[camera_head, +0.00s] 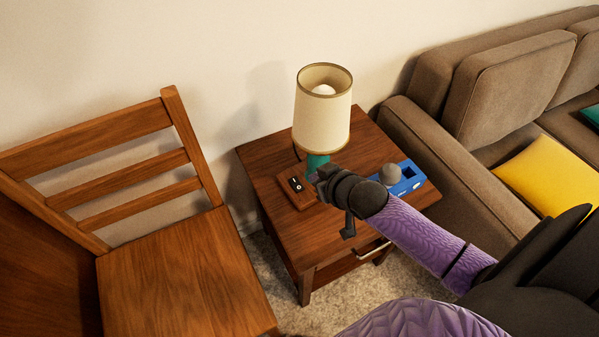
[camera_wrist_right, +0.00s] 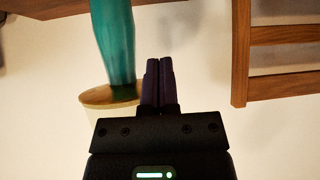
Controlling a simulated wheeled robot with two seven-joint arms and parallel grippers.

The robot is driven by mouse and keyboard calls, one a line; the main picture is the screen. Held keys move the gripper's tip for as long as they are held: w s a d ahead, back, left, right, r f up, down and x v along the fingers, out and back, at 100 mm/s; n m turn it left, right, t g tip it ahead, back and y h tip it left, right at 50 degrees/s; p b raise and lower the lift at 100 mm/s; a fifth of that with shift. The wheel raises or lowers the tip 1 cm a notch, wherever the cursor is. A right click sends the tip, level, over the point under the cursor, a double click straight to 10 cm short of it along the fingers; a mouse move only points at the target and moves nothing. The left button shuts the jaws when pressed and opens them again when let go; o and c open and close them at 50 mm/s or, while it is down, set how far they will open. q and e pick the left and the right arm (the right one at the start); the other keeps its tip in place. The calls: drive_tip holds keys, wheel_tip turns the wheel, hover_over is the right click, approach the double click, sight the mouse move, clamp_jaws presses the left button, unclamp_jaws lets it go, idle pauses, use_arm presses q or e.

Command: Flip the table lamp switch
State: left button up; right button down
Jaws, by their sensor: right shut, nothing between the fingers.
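The table lamp has a cream shade (camera_head: 322,118) and a teal base (camera_head: 317,161), and stands upright on the side table (camera_head: 262,160). My right gripper (camera_head: 317,181) is shut and empty, just right of the switch and in front of the lamp base, hiding part of both. I cannot tell whether it touches the box. In the right wrist view its closed fingers (camera_wrist_right: 159,68) show beside the teal base (camera_wrist_right: 114,45) and shade (camera_wrist_right: 95,98); the switch is not visible there. My left gripper is out of view.
A wooden chair (camera_head: 180,270) stands left and a brown sofa (camera_head: 425,140) right. The table's left front corner is clear.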

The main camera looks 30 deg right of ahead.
sight(297, 183)
drive_tip(key=b+x, duration=0.3)
drive_tip(key=x, duration=0.1)
drive_tip(key=s+f+b+x, duration=0.1)
drive_tip(key=b+x, duration=0.2)
drive_tip(key=x, duration=0.1)
drive_tip(key=b+x, duration=0.3)
drive_tip(key=x, duration=0.1)
drive_tip(key=shift+s+f, duration=0.15)
drive_tip(key=shift+f, duration=0.25)
drive_tip(key=shift+f+b, duration=0.55)
drive_tip(key=shift+f, duration=0.05)
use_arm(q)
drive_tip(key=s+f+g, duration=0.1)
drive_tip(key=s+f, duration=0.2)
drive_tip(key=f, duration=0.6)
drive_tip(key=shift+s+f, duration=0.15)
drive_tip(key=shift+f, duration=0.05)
use_arm(e)
drive_tip(key=shift+r, duration=0.1)
drive_tip(key=shift+w, duration=0.2)
drive_tip(key=shift+g+p, duration=0.4)
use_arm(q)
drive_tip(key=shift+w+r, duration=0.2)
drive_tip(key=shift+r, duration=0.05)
use_arm(e)
drive_tip(key=shift+f, duration=0.25)
